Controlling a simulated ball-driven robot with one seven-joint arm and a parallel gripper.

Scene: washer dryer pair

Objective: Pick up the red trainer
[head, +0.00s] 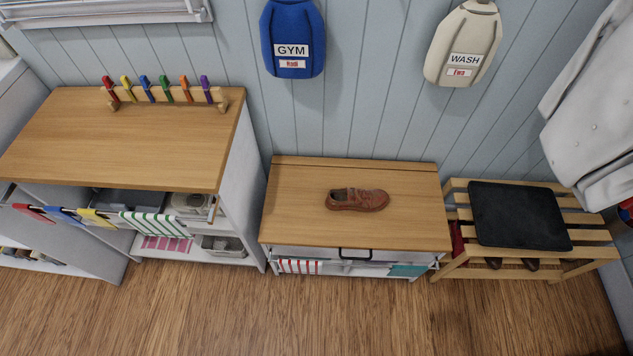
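A reddish-brown trainer (356,199) lies on the wooden top of a low cabinet (300,220), near its middle. It sits sole down, side-on to the camera, with its opening towards the left. Nothing touches or covers it. My gripper is not in view.
A taller wooden-topped unit (130,140) stands left, with coloured pegs on a rack (165,95). A slatted bench (590,235) with a black cushion (518,215) stands right. Blue (293,40) and cream (463,45) bags hang on the wall. The wooden floor (350,320) in front is clear.

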